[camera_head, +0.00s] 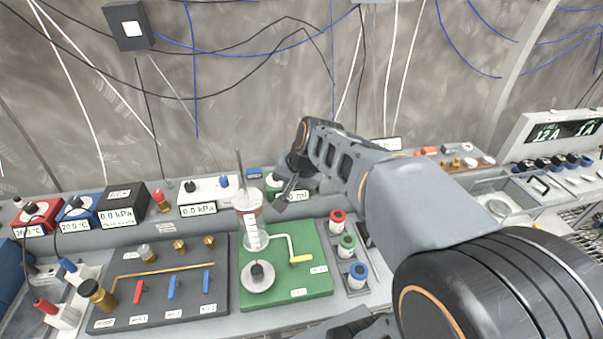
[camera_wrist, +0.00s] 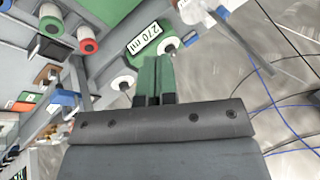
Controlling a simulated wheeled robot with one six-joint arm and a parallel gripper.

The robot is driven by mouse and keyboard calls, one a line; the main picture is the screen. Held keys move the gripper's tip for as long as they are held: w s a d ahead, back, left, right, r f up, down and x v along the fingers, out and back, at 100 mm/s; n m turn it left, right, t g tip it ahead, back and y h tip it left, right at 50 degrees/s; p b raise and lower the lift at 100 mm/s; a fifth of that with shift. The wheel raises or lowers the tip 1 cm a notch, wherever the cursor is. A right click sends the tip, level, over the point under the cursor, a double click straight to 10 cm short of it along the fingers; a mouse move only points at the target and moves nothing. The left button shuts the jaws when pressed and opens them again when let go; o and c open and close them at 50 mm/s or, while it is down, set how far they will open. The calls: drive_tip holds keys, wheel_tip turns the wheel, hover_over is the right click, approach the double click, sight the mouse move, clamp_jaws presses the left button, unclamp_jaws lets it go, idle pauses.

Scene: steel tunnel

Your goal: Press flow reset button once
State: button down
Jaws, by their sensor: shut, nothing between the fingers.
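A green meter box (camera_head: 272,184) with a white display stands on the back ledge, partly hidden behind my gripper in the head view. Its display, ending in "ml", shows at the right of my gripper. In the wrist view the green box (camera_wrist: 135,45) lies just beyond the fingertips, and its display reads 270 ml. I cannot make out a labelled flow reset button; part of the box is covered by my gripper. My gripper (camera_head: 281,206) is shut and empty, close to the front of the green box. It also shows in the wrist view (camera_wrist: 154,62). I cannot tell whether it touches the box.
A green board (camera_head: 315,265) with a clear cylinder (camera_head: 252,225) and a crank stands in front, close to my gripper. Red, green and blue spools (camera_head: 347,245) stand to its right. A dark valve panel (camera_head: 150,308) lies left. Other meter boxes (camera_head: 122,204) line the ledge.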

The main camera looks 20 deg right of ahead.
drive_tip(key=w+d+f+m+t, duration=0.1)
drive_tip(key=w+d+f+m, duration=0.1)
drive_tip(key=w+d+m, duration=0.2)
drive_tip(key=w+d+f+m+t+y+p, duration=0.1)
drive_tip(key=w+d+f+m, duration=0.2)
drive_tip(key=w, duration=0.8)
drive_tip(key=w+d+f+m+t+y+p, duration=0.1)
drive_tip(key=w+d+f+m, duration=0.1)
drive_tip(key=w+d+m, duration=0.3)
drive_tip(key=w+m, duration=0.2)
drive_tip(key=shift+w+d+f, duration=0.35)
drive_tip(key=shift+f, duration=0.1)
wheel_tip(320, 180, down, 9)
drive_tip(key=b, duration=0.5)
drive_tip(key=shift+r+b, duration=0.2)
drive_tip(key=shift+b, duration=0.15)
drive_tip(key=shift+f, duration=0.1)
idle(0.3)
drive_tip(key=shift+f+b, duration=0.3)
drive_tip(key=shift+b, duration=0.15)
